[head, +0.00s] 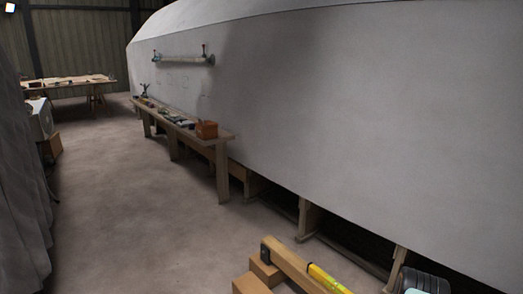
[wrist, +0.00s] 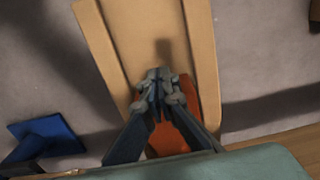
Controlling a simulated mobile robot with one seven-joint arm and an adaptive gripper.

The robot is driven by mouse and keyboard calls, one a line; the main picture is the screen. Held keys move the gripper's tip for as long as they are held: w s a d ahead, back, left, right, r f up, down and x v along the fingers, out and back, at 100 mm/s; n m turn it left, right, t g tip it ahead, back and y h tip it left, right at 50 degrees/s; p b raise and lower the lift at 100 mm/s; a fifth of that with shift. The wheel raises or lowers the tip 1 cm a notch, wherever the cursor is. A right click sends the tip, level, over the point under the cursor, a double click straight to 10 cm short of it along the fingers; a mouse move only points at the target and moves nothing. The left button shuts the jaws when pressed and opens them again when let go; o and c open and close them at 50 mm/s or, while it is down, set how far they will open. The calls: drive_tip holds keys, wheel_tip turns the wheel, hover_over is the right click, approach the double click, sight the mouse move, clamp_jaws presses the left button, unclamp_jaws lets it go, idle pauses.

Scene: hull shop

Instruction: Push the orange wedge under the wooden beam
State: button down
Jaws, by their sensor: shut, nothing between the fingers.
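The orange wedge (wrist: 166,141) shows in the wrist view, partly hidden behind my gripper. My gripper (wrist: 158,80) is shut with nothing between its fingers, and its tips overlap the wedge's far end in the picture. A pale wooden piece (wrist: 148,30), likely the wooden beam, runs from the wedge to the top of the wrist view. I cannot tell whether the tips touch the wedge or whether any of it is under the wood. In the head view, the wooden beam (head: 287,262) lies at the bottom edge on wooden blocks (head: 250,284). The wedge is not visible there.
A yellow level (head: 326,279) lies on the beam. A blue object (wrist: 47,136) is on the floor at left in the wrist view. The white hull (head: 370,120) stands on supports at right. A bench (head: 222,137) with tools stands beside it.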

drive_tip(key=shift+w+d, duration=0.25)
drive_tip(key=shift+d, duration=0.1)
idle(0.5)
drive_tip(key=shift+s+a+p, duration=0.85)
drive_tip(key=shift+s+a, duration=0.15)
drive_tip(key=shift+a, duration=0.25)
drive_tip(key=shift+r, duration=0.1)
wheel_tip(320, 180, up, 8)
drive_tip(key=p, duration=0.5)
idle(0.3)
